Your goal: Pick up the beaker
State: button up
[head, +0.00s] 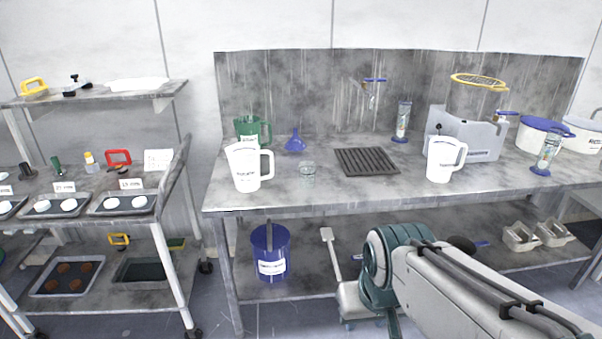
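A small clear glass beaker (308,175) stands upright on the grey bench (400,190), near its front edge and left of the middle. It looks empty, though it is small and hard to see into. Nothing touches it. My arm reaches in from the lower right, in front of the bench, and bends down at a teal joint. My gripper is out of the picture, so its fingers are hidden.
A white jug (245,168) stands left of the beaker, with a green jug (247,128) and blue funnel (295,143) behind. A dark drain grate (367,161) lies to the right. Another white jug (441,160) stands farther right. A cart (165,235) stands at left.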

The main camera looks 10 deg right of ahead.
aim_at(307, 169)
jog(key=u, duration=0.45)
jog(key=i, duration=2)
jog(key=z, duration=0.5)
